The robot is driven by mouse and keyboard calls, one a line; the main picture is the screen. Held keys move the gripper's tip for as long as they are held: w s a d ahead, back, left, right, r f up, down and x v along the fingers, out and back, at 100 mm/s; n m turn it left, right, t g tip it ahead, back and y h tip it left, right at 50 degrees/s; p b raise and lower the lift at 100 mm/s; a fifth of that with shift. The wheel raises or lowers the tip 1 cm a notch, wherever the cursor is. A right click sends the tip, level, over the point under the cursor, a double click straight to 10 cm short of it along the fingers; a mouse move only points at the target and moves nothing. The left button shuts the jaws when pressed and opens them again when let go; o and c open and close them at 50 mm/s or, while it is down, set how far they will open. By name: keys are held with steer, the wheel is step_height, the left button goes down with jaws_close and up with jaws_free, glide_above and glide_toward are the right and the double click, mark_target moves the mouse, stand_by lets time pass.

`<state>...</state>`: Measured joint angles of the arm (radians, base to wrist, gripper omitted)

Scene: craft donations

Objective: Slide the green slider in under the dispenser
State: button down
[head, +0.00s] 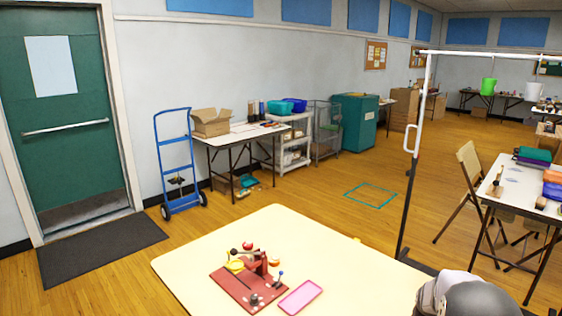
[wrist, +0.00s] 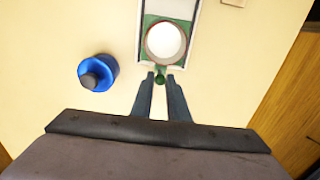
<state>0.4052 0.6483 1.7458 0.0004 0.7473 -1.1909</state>
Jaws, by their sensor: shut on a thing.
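In the wrist view, the green slider (wrist: 151,20) lies in a pale-edged track at the top centre. A round white piece (wrist: 166,42) with a dark reddish rim sits on it. The slider's dark green knob (wrist: 160,79) sticks out at the near end. My gripper (wrist: 160,82) is shut on this knob, one finger on each side. The far end of the track runs out of the frame. I cannot make out the dispenser in the wrist view. In the head view, neither the slider nor the gripper's fingertips show.
A blue round object (wrist: 98,72) with a dark top stands left of the fingers. A small tan piece (wrist: 233,2) lies at the top edge. In the head view, a red device (head: 250,284) and a pink tray (head: 300,297) sit on the cream table (head: 345,262).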

steer(key=shift+s+d+p, duration=0.65)
steer(key=shift+s+d, duration=2.9)
steer(key=shift+d, duration=0.05)
steer(key=c, duration=1.8)
jaws_free()
steer(key=shift+r, duration=0.1)
step_height(320, 180, up, 7)
steer(key=p, duration=0.6)
steer(key=shift+r+p, duration=0.2)
steer(key=shift+p, duration=0.1)
